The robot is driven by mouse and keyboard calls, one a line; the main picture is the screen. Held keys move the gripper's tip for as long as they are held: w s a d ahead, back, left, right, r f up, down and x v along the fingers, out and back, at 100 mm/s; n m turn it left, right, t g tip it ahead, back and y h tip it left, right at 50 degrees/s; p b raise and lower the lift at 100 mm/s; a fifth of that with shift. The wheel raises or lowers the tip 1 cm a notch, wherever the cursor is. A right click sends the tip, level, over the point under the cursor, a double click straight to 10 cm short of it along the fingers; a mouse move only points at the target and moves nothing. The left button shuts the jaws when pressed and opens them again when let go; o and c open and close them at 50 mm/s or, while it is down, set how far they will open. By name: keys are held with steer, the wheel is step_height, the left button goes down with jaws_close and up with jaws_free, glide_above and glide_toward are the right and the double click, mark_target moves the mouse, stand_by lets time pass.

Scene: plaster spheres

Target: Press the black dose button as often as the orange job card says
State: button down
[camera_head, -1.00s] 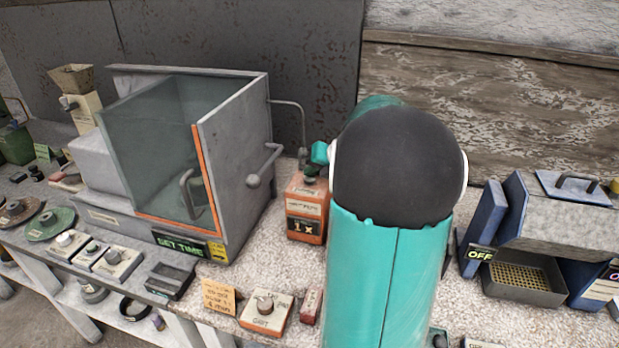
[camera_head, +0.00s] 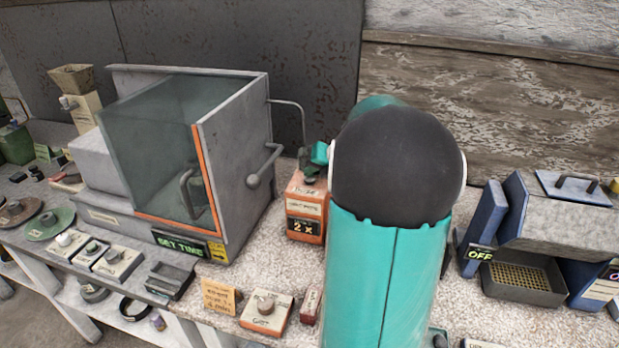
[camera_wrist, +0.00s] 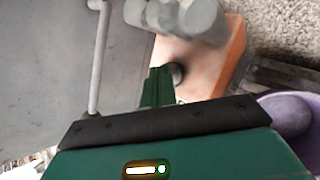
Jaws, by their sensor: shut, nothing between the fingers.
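The orange dose box (camera_head: 306,208) stands right of the grey glass-fronted cabinet, and its display reads "2 x". The black dose button (camera_wrist: 177,73) shows as a dark round spot on the box top in the wrist view, partly hidden by my fingers. My gripper (camera_wrist: 161,74) is shut and empty, its tips at the button; whether they touch cannot be told.
The cabinet (camera_head: 240,160) with its side handle and green "SET TIME" display is close left of the box. A box with a grey knob (camera_head: 266,311) sits near the front edge. A blue-sided unit marked "OFF" (camera_head: 510,240) stands at right.

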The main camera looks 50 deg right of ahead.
mark_target(313, 180)
steer(key=shift+r, duration=0.65)
steer(key=shift+r, duration=0.1)
steer(key=shift+r, duration=2.45)
stand_by(0.5)
step_height(313, 180, up, 4)
steer(key=shift+f, duration=0.1)
stand_by(0.4)
steer(key=shift+f, duration=0.15)
steer(key=shift+f, duration=4.3)
